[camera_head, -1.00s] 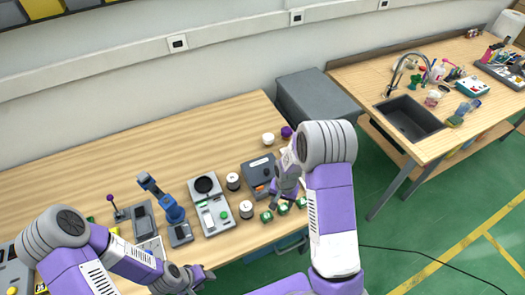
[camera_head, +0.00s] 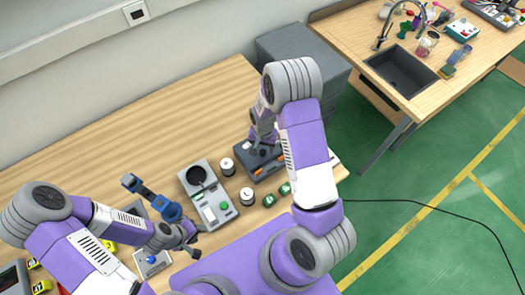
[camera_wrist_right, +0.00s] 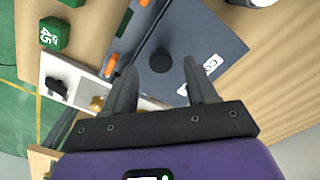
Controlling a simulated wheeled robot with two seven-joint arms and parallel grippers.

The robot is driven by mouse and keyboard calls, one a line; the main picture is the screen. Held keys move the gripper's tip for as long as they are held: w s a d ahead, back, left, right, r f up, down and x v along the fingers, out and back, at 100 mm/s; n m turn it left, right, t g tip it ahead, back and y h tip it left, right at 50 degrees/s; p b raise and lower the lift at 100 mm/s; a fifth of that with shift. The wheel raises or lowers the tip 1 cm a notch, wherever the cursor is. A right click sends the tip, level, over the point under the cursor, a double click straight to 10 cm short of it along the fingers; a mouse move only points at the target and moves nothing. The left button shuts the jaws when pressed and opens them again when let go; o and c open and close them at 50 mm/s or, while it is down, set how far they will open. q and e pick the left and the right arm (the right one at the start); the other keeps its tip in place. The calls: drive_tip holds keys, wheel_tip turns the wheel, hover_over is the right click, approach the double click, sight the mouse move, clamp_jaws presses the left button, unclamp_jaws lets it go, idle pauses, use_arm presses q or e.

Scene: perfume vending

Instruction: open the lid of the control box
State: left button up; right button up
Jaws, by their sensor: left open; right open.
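The control box (camera_head: 247,172) is a dark grey box with orange catches at the right end of the table. Its lid (camera_wrist_right: 203,32) shows in the right wrist view, dark and flat with a white label and a round black knob (camera_wrist_right: 160,60). The lid looks shut. My right gripper (camera_wrist_right: 160,67) is open over the lid, its fingers on either side of the knob in the picture; I cannot tell if they touch it. In the head view my right arm partly hides the box. My left gripper (camera_head: 195,240) is open and empty near the table's front, away from the box.
A grey device with a black dish (camera_head: 197,175) and two white jars (camera_head: 227,166) stand left of the box. Green cubes (camera_wrist_right: 54,33) lie close to its front. A blue-armed device (camera_head: 165,208) stands near my left gripper. A dark cabinet (camera_head: 300,60) is behind.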

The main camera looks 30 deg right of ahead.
wheel_tip(320, 180, down, 3)
drive_tip(key=shift+r+b, duration=0.2)
drive_tip(key=shift+b, duration=0.4)
drive_tip(key=shift+c, duration=0.3)
clamp_jaws()
